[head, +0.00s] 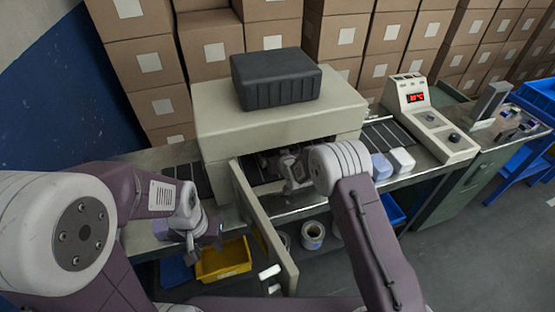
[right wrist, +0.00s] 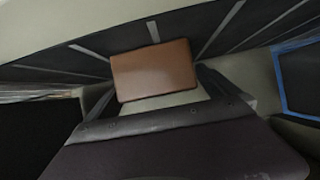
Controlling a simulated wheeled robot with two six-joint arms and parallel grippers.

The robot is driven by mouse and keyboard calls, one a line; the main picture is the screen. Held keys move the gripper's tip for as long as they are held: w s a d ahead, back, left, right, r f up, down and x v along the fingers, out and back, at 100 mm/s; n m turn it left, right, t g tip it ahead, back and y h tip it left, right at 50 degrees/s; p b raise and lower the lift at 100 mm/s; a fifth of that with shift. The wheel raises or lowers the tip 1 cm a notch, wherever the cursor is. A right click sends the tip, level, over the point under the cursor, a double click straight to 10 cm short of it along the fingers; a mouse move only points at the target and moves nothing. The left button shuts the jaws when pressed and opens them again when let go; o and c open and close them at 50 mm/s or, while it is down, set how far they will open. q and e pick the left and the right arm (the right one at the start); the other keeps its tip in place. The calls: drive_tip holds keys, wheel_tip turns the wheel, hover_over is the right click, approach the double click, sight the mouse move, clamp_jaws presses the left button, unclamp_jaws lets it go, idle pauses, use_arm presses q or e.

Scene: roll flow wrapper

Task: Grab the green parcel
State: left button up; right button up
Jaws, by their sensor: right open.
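No green parcel can be made out in either view. In the right wrist view, an orange-brown box-shaped parcel (right wrist: 153,70) lies on the dark conveyor belt (right wrist: 85,57), in front of my right gripper. My right gripper (head: 290,172) is open and reaches through the machine's front opening in the head view; the arm hides part of the inside. It is not clear whether its fingers touch the brown parcel. My left gripper (head: 204,245) hangs at the front left, below belt height; whether it is open or shut is unclear.
The beige machine (head: 300,128) carries a dark ribbed case (head: 276,79). Its door (head: 262,225) stands open towards me, between my arms. Bluish (head: 381,166) and white (head: 402,160) parcels lie on the right. A yellow bin (head: 224,260) and rolls (head: 313,235) are below.

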drive_tip(key=shift+w+a+f, duration=0.2)
drive_tip(key=shift+w+f, duration=0.2)
drive_tip(key=shift+w, duration=0.2)
drive_tip(key=shift+r, duration=0.1)
drive_tip(key=c, duration=1.5)
drive_tip(key=shift+c, duration=1)
drive_tip(key=shift+r, duration=0.2)
drive_tip(key=r, duration=0.3)
drive_tip(key=shift+s+d+r, duration=0.1)
drive_tip(key=shift+s, duration=0.15)
drive_tip(key=s+d, duration=0.1)
drive_tip(key=s, duration=0.4)
drive_tip(key=s+d+b, duration=0.1)
drive_tip(key=s+d, duration=0.1)
drive_tip(key=s, duration=0.3)
drive_tip(key=s+d+b, duration=0.1)
drive_tip(key=s+d, duration=0.1)
drive_tip(key=s, duration=0.3)
drive_tip(key=shift+s, duration=0.4)
drive_tip(key=shift+s+d, duration=0.2)
drive_tip(key=shift+s, duration=0.25)
